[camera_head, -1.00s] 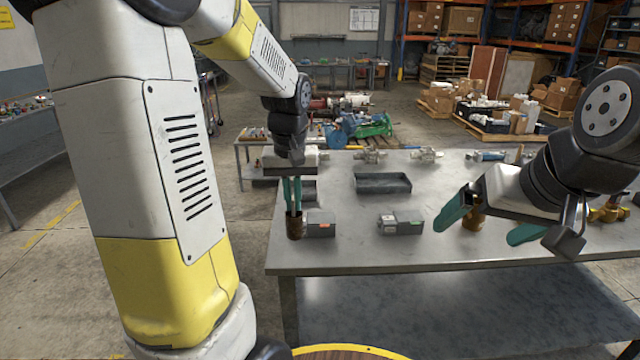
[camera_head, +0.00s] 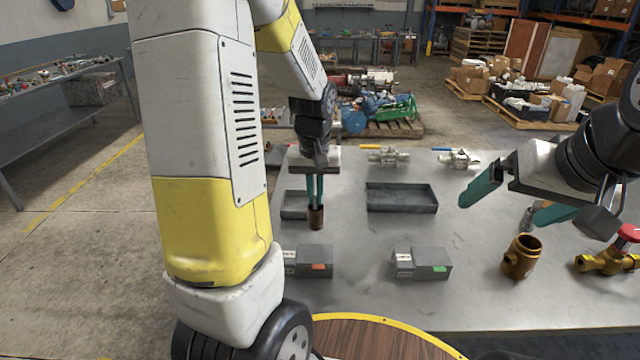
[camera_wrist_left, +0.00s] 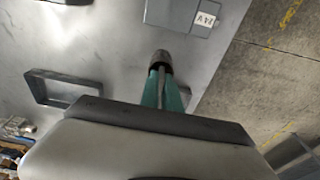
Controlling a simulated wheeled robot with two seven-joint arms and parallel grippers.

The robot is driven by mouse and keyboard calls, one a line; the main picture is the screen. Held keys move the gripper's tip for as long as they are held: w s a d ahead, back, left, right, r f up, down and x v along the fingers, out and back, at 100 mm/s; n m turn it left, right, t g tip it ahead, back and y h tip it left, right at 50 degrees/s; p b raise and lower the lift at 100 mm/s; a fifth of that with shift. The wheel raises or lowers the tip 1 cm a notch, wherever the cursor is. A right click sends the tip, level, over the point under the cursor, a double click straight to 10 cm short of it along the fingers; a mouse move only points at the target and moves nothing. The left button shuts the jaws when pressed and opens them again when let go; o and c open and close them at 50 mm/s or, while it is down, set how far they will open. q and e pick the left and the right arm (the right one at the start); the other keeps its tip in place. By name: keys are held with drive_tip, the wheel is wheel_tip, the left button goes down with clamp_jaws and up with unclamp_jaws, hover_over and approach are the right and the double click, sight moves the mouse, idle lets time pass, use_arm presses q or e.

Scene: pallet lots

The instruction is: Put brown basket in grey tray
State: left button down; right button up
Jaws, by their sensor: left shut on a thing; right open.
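A small brown cylinder (camera_head: 316,218), which I take as the brown basket, hangs upright in my left gripper (camera_head: 315,201). The gripper is shut on its top; the cylinder also shows in the left wrist view (camera_wrist_left: 161,57). A wide grey tray (camera_head: 402,208) lies empty on the table to the right of the cylinder, and shows in the left wrist view (camera_wrist_left: 40,88). A smaller grey tray (camera_head: 293,206) is partly hidden behind my left gripper. Whether the cylinder touches the table is unclear. My right gripper (camera_head: 508,204) is open above the table's right side.
Two grey boxes, one with an orange label (camera_head: 312,262) and one with a green label (camera_head: 425,264), stand near the front. A brass fitting (camera_head: 522,257) and a red-topped valve (camera_head: 610,258) are at the right. Metal valves (camera_head: 385,156) line the back.

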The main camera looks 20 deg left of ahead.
use_arm(q)
drive_tip(key=w+a+f, duration=0.5)
drive_tip(key=w+a, duration=0.4)
drive_tip(key=w, duration=0.3)
drive_tip(key=shift+w, duration=0.15)
drive_tip(key=shift+f, duration=0.1)
drive_tip(key=c, duration=1.6)
unclamp_jaws()
